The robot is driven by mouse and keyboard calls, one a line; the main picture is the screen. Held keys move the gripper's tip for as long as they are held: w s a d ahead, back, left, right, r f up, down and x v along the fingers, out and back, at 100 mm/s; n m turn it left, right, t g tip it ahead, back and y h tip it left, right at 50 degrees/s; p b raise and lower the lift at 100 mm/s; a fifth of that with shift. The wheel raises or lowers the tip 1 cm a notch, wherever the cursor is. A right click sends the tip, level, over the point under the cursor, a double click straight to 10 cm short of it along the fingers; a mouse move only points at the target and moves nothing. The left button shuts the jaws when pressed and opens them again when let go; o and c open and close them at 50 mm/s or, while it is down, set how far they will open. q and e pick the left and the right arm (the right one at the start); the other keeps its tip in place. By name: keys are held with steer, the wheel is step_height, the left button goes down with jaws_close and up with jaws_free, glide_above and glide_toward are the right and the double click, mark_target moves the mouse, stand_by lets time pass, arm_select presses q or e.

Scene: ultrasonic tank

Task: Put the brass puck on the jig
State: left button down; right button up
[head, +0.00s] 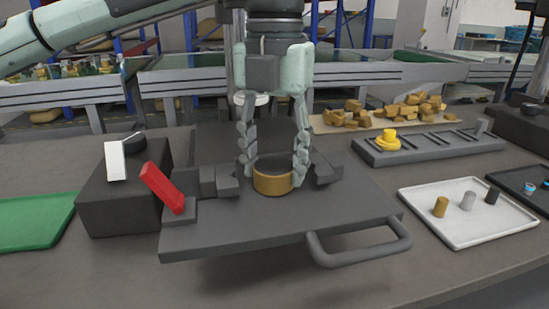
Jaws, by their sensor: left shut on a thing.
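The brass puck (272,181) is a short round piece with a gold side and a dark top. My left gripper (273,178) points down and is shut on it, with one finger at each side. The puck is at or just above a dark plate (280,225) with a front handle; I cannot tell whether it touches. The plate carries dark clamp blocks at left and right of the puck and a red lever (162,188), and looks like the jig. My right gripper is not in view.
A dark box (122,205) with a white-and-black switch stands left of the plate, beside a green mat (33,221). At right are a white tray (470,229) with small cylinders and a slotted grey rack (450,146) with a yellow knob (388,141). Brown chunks (400,110) lie behind.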

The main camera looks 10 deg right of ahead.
mark_target(275, 165)
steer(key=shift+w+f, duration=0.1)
arm_select(q)
steer(key=shift+f, duration=0.1)
steer(key=c, duration=0.7)
jaws_free()
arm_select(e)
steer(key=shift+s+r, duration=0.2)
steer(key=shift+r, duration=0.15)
arm_select(q)
steer(key=shift+r, duration=6.15)
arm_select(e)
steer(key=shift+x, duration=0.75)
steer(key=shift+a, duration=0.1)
